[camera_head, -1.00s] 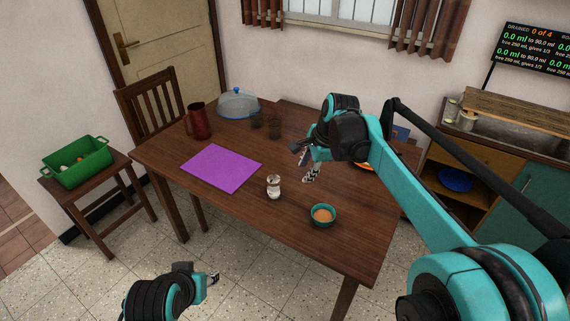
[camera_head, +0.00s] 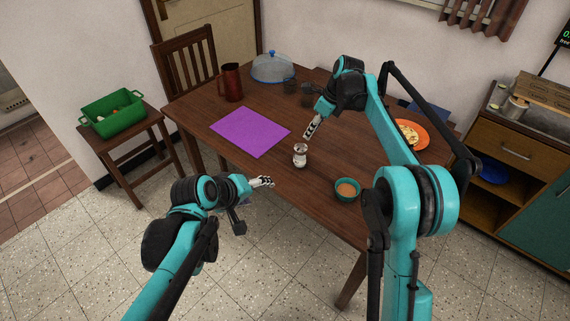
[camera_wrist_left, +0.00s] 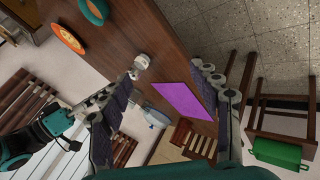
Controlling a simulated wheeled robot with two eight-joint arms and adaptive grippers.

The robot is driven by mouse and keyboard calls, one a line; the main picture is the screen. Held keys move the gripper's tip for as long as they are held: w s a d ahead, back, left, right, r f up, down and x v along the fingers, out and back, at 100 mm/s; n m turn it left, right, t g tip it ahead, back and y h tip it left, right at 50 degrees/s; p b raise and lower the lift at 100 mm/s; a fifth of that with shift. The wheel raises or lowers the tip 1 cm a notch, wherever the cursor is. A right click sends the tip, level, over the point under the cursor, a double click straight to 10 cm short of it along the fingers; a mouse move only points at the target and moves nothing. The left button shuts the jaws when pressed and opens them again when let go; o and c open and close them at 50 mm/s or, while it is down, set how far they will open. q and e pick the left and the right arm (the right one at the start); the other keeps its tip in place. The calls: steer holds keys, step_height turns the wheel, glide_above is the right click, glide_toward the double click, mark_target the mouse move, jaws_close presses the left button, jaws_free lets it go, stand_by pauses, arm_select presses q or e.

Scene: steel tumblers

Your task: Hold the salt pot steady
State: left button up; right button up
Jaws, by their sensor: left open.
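The salt pot (camera_head: 300,160), a small pale shaker with a silvery top, stands upright on the brown table near its front edge. It also shows in the left wrist view (camera_wrist_left: 141,63), left of the middle and beyond the spread fingers. My left gripper (camera_head: 263,182) is at the table's front edge, left of and nearer than the pot, open and empty. My right gripper (camera_head: 311,128) is just behind the pot, pointing down towards it, apparently apart from it. Its fingers are seen edge-on, so their opening is unclear.
A purple mat (camera_head: 250,131) lies left of the pot and a teal bowl (camera_head: 347,190) stands to its right. A red-brown jug (camera_head: 231,83), dark cups (camera_head: 306,95) and a glass dome (camera_head: 272,68) stand farther back. An orange plate (camera_head: 420,133) is at right.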

arm_select(q)
steer(key=w+d+f+n+h, duration=0.1)
steer(key=w+d+n+h, duration=0.25)
steer(key=w+n, duration=0.45)
steer(key=n+t+h, duration=0.3)
steer(key=n+h, duration=0.1)
steer(key=n, duration=0.2)
glide_toward(296, 158)
steer(key=w+d+r, duration=0.1)
steer(key=d+r, duration=0.3)
steer(key=f+n, duration=0.1)
steer(key=w+f+n+t+h, duration=0.1)
steer(key=f+n, duration=0.1)
steer(key=w+a+f+n, duration=0.1)
steer(key=f+n, duration=0.1)
steer(key=shift+f+h, duration=0.15)
steer(key=shift+h, duration=0.1)
steer(key=shift+f+n+t, duration=0.5)
steer(key=shift+f, duration=0.05)
steer(key=x, duration=1.2)
jaws_close()
